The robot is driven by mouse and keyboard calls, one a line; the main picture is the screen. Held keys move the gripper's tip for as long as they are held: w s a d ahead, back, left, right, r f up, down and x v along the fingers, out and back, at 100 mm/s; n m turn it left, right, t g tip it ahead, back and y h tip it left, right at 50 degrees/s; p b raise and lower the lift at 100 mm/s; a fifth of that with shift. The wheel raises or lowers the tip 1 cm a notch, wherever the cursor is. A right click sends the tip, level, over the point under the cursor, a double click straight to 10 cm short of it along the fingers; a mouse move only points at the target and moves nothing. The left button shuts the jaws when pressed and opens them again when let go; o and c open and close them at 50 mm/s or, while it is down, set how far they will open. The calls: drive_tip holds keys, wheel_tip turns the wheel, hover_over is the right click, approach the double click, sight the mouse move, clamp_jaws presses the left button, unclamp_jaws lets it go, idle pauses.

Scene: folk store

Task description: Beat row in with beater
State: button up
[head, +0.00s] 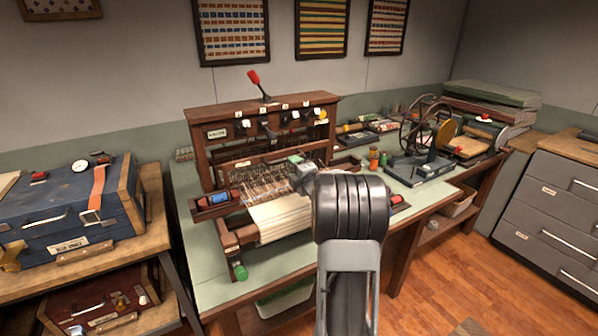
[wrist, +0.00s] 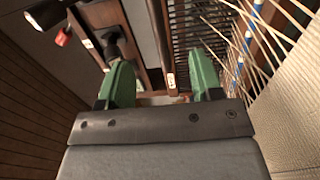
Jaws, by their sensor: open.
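The wooden table loom (head: 222,163) stands on the green bench top, with stretched warp threads (head: 265,182) and pale woven cloth (head: 280,218) at its front. My gripper (head: 300,164) is over the warp, just behind the cloth, and my arm covers the loom's right front. In the wrist view my gripper (wrist: 163,72) is open, its two green fingers apart with nothing held. Beyond them is a dark wooden bar (wrist: 162,38) beside a row of dark slats (wrist: 193,35), which looks like the beater. I cannot tell whether it lies between the fingers. Cloth (wrist: 290,115) shows at right.
A red-handled lever (head: 256,82) rises above the loom. A tray with red and blue spools (head: 217,199) is at its left. A wheel winder (head: 425,135) stands right on the bench. A blue case (head: 70,210) is on the left table. The bench's left front is clear.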

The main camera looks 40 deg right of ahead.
drive_tip(key=shift+w+d+b, duration=0.2)
drive_tip(key=shift+w+b, duration=0.2)
drive_tip(key=shift+w, duration=0.85)
drive_tip(key=shift+w+d+b, duration=0.15)
drive_tip(key=shift+w+b, duration=0.2)
drive_tip(key=shift+w, duration=0.9)
drive_tip(key=c, duration=1.1)
